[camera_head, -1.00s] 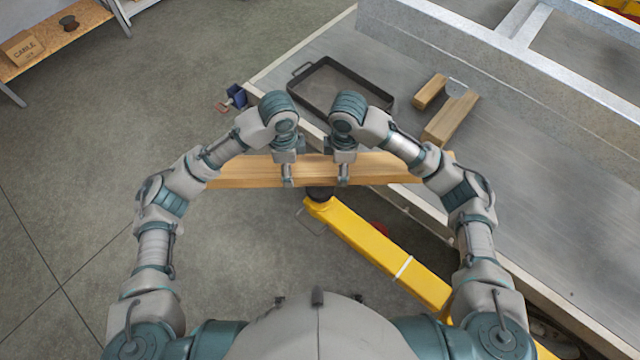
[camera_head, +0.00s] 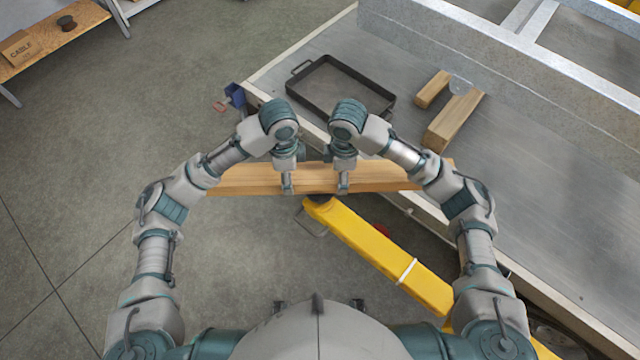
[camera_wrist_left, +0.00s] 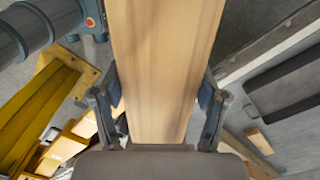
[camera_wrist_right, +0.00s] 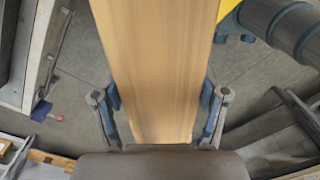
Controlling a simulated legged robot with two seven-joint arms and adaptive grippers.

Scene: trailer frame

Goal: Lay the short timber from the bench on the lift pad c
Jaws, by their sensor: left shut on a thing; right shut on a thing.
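A pale brown timber (camera_head: 245,179) lies crosswise in front of me in the head view. My left gripper (camera_head: 288,184) and my right gripper (camera_head: 343,184) are both shut on it near its middle, side by side. The timber runs between the left gripper's fingers in the left wrist view (camera_wrist_left: 165,70) and between the right gripper's fingers in the right wrist view (camera_wrist_right: 158,70). A dark round lift pad (camera_head: 318,198) tops the end of a yellow lift arm (camera_head: 375,252). The timber partly covers the pad; I cannot tell whether they touch.
The grey trailer bed (camera_head: 530,215) is at the right, bearing a dark tray (camera_head: 340,88) and wooden blocks (camera_head: 452,120). A metal frame rail (camera_head: 500,60) crosses above it. A blue vise-like item (camera_head: 236,95) is on its left edge. Open floor lies left.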

